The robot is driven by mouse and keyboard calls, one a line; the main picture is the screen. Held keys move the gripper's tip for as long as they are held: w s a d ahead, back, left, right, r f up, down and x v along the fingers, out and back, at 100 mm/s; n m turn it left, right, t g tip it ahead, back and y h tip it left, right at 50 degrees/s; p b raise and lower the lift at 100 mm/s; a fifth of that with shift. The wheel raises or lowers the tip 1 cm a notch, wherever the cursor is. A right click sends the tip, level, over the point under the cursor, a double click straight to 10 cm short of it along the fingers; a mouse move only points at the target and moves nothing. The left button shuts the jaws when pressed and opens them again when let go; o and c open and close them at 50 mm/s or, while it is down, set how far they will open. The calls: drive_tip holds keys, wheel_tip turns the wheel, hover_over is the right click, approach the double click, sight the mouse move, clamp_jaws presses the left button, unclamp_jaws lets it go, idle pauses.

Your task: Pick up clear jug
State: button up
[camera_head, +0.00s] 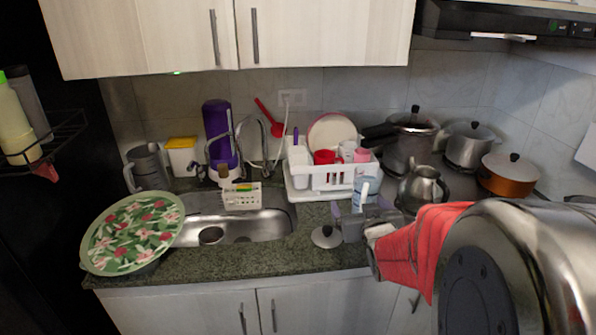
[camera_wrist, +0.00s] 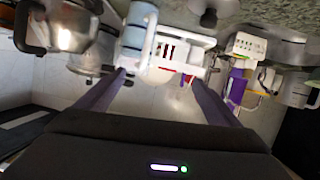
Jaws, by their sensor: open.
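A clear, pale bluish jug (camera_head: 369,183) with a white handle stands on the counter in front of the dish rack in the head view. In the wrist view, which is upside down, the jug (camera_wrist: 137,40) shows at the top, ahead of my fingers and toward the left one. My gripper (camera_head: 360,207) is open and empty, with its two purple-grey fingers apart. It is on the near side of the jug and partly covers its lower part in the head view. In the wrist view my gripper (camera_wrist: 158,88) has nothing between its fingers.
A white dish rack (camera_head: 330,180) stands behind the jug. A steel pitcher (camera_head: 422,188) is to its right, near the stove pots. A pot lid (camera_head: 326,236) lies left of my gripper. The sink (camera_head: 250,226) is further left. A grey jug (camera_head: 149,167) stands behind the floral tray (camera_head: 130,232).

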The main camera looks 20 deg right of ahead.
sight(365, 199)
drive_tip(key=d+f+t, duration=0.1)
drive_tip(key=d+t, duration=0.2)
drive_tip(key=d, duration=0.4)
drive_tip(key=shift+s+f+m+t+h, duration=0.2)
drive_tip(key=shift+s+m+t+h, duration=0.1)
drive_tip(key=shift+s, duration=0.15)
